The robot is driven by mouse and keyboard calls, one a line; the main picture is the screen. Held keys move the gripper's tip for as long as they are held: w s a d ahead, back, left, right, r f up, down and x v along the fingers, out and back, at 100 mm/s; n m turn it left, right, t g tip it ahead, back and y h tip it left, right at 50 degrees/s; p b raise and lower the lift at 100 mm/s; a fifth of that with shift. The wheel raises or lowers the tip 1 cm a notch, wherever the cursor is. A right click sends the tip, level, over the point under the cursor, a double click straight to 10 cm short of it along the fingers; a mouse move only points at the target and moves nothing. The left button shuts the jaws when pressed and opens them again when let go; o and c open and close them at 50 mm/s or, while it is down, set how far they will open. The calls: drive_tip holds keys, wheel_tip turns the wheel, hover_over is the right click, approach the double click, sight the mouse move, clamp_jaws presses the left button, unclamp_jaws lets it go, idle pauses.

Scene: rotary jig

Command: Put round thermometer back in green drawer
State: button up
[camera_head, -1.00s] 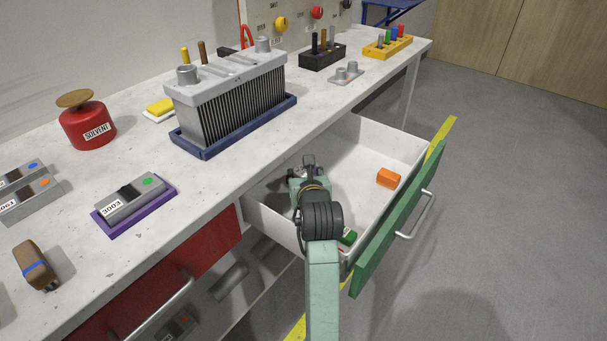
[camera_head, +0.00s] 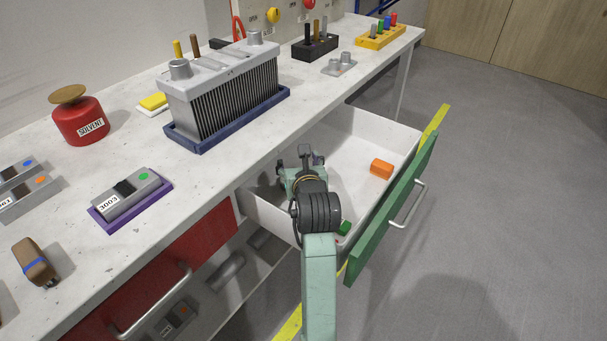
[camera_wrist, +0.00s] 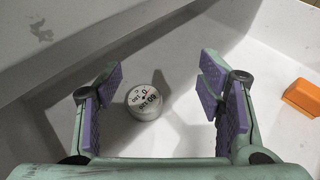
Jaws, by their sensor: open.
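The green drawer (camera_head: 392,212) is pulled open below the worktop, with a white inside. The round thermometer (camera_wrist: 145,101), a small white disc with a dial, lies face up on the drawer floor in the wrist view. My gripper (camera_wrist: 165,95) is open above it, with the thermometer between the purple finger pads in the picture, nearer the left pads. It does not appear to touch them. In the head view my gripper (camera_head: 307,156) is over the drawer, and my arm hides the thermometer.
An orange block (camera_head: 381,169) lies in the drawer at the right, and a green item (camera_head: 344,229) lies near its front. The worktop (camera_head: 215,165) edge overhangs the drawer's left side. A finned grey unit (camera_head: 222,95) stands on the worktop. The drawer's middle floor is mostly clear.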

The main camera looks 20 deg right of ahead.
drive_tip(key=p+v, duration=1)
drive_tip(key=shift+s+f, duration=0.1)
idle(0.4)
